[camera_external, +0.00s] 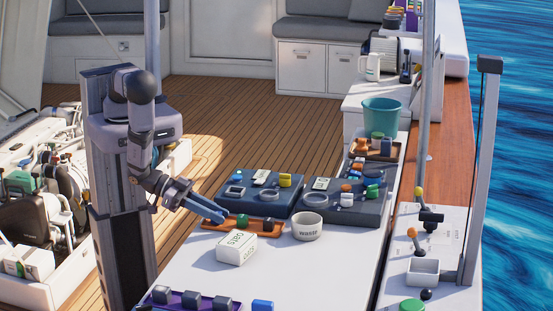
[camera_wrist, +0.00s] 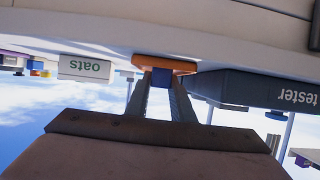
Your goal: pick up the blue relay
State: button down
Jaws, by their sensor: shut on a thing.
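My gripper (camera_external: 222,215) reaches from the left to the left end of an orange-brown tray (camera_external: 208,225) on the white bench. In the wrist view, my gripper (camera_wrist: 161,84) is shut on the blue relay (camera_wrist: 161,77), a small blue block between its fingertips. The tray (camera_wrist: 180,64) shows just beyond the relay in that view. I cannot tell whether the relay still touches the tray. In the external view the relay is too small to make out clearly at the fingertips.
The tray also bears a green piece (camera_external: 242,221) and a dark piece (camera_external: 268,226). A white oats box (camera_external: 237,247) stands in front, and a white waste bowl (camera_external: 307,226) to the right. Dark tester blocks (camera_external: 232,205) lie behind. A purple tray (camera_external: 170,297) is at the front edge.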

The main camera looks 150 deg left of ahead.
jog(key=shift+r, duration=0.15)
jog(key=shift+r, duration=0.7)
notch_tip(320, 180, up, 6)
jog(key=shift+p, duration=0.95)
jog(key=shift+r+p, duration=1.15)
jog(key=shift+p, duration=0.05)
